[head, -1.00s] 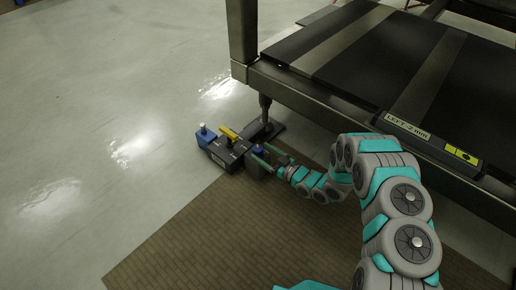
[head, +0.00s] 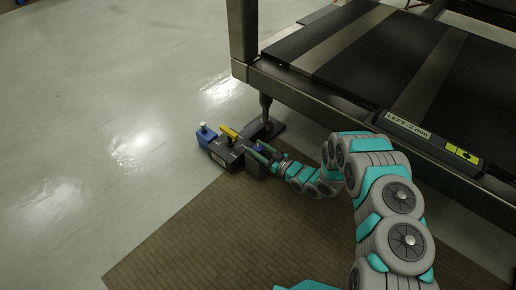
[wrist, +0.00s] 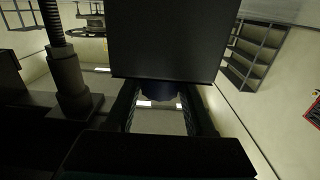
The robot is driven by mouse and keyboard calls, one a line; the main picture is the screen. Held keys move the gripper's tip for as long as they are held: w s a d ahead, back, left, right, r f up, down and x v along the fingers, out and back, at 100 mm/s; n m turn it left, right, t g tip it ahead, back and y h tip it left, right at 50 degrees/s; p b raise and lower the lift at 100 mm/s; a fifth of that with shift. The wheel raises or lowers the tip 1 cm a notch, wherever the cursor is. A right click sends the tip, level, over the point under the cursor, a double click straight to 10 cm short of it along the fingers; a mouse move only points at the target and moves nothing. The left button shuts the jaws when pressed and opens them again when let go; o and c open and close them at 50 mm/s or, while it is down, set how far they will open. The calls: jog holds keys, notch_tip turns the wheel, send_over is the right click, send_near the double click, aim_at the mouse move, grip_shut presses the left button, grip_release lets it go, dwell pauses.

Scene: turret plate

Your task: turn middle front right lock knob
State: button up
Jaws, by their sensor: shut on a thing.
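A dark lock unit (head: 221,152) stands on the floor by the table leg, with a blue block and light-topped knob (head: 203,129) at its left end and a yellow lever (head: 229,132) on top.
A dark metal table (head: 330,100) stands above and to the right, with its leg and foot (head: 266,108) close to the unit. A "LEFT 2 mm" sign (head: 430,140) hangs on its edge. Open grey floor (head: 110,110) lies left, a brown mat (head: 220,230) in front.

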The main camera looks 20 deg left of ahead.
grip_shut()
